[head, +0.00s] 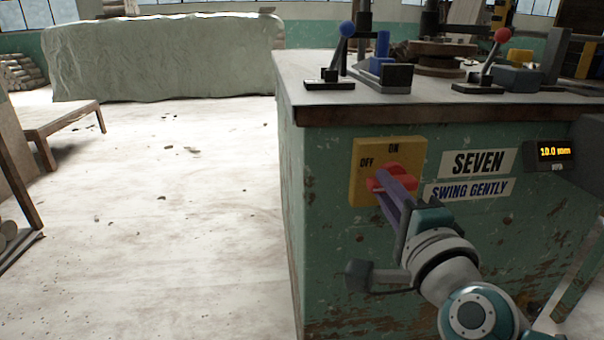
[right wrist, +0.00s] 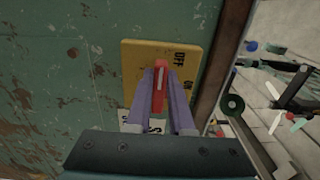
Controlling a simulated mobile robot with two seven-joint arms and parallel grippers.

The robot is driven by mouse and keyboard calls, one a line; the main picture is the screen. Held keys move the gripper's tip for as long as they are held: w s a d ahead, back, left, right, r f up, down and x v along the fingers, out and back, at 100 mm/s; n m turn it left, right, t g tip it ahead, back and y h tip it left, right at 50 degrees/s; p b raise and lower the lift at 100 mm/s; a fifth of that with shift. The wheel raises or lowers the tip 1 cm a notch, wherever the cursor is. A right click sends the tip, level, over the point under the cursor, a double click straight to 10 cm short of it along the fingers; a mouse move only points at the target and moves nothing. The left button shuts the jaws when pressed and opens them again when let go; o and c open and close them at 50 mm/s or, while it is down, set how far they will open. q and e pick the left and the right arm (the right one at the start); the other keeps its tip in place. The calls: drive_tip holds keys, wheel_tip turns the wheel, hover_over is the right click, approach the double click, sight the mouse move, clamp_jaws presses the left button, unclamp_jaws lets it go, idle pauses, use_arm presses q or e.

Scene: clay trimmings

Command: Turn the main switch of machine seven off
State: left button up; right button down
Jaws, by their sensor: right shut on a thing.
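The main switch is a red handle (head: 377,185) on a yellow plate (head: 361,190) on the green side of machine seven (head: 330,255). The plate reads ON at the top and OFF at the left. The handle lies roughly sideways, one end toward the OFF side. In the right wrist view the handle (right wrist: 159,88) stands between my purple fingers, a white line on its face, in front of the yellow plate (right wrist: 133,60). My right gripper (head: 386,182) is shut on the handle; its fingers hide part of it. My left gripper is not in view.
Signs reading SEVEN (head: 478,163) and SWING GENTLY (head: 468,190) sit right of the switch, with a small lit display (head: 553,151) beyond. Blue-knobbed (head: 347,29) and red-knobbed (head: 502,35) levers stand on the worktop. The floor (head: 190,220) at left is mostly clear.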

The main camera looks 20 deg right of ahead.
idle(0.4)
drive_tip(key=c, duration=0.8)
unclamp_jaws()
drive_tip(key=p+v, duration=0.2)
drive_tip(key=v, duration=0.8)
drive_tip(key=shift+a, duration=0.1)
